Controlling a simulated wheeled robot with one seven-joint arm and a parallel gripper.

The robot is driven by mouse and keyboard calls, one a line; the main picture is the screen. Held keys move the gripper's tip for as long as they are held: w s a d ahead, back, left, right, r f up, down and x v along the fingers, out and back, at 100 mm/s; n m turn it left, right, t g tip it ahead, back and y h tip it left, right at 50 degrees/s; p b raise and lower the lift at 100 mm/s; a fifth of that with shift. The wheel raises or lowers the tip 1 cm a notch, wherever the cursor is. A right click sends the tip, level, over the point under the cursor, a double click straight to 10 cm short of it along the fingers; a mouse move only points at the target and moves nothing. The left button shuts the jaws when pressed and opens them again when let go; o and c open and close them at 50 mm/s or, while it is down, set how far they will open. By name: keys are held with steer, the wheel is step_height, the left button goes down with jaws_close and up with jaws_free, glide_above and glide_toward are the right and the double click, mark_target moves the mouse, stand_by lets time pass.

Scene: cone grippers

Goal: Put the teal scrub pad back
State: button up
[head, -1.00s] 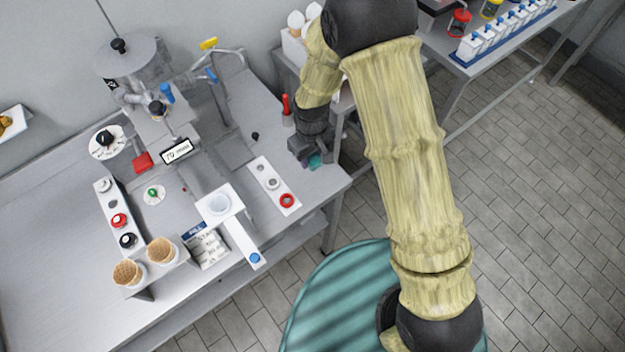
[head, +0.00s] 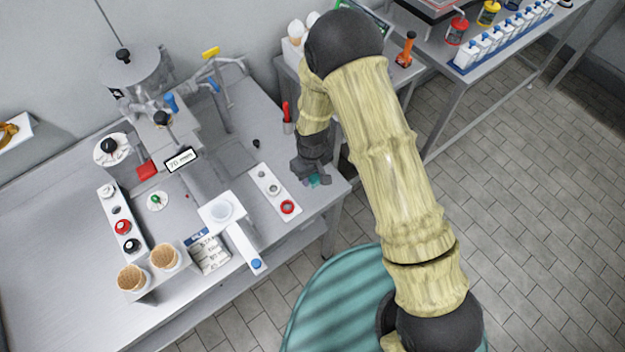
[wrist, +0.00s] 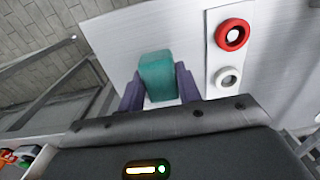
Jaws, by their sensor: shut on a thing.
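The teal scrub pad (wrist: 157,76) is held between the two purple-grey fingers of my gripper (wrist: 160,88) in the wrist view. In the head view my gripper (head: 312,180) is at the right end of the metal table, and a small part of the teal pad (head: 313,182) shows beside its fingers. The pad is close over the tabletop; I cannot tell whether it touches it. A white strip (head: 262,178) with several round places and a red ring (head: 288,207) lies just left of the gripper.
A red-handled tool in a holder (head: 287,126) stands behind my gripper. The table's right edge (head: 340,190) is close by. A machine with a display (head: 181,159) and cones in a stand (head: 131,278) are further left. A second table (head: 500,60) stands at the upper right.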

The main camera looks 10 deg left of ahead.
mark_target(312, 181)
steer(key=shift+f+p, duration=0.55)
steer(key=shift+f, duration=1.35)
steer(key=shift+f, duration=0.1)
steer(key=o, duration=0.9)
step_height(312, 181, up, 12)
steer(key=b, duration=0.4)
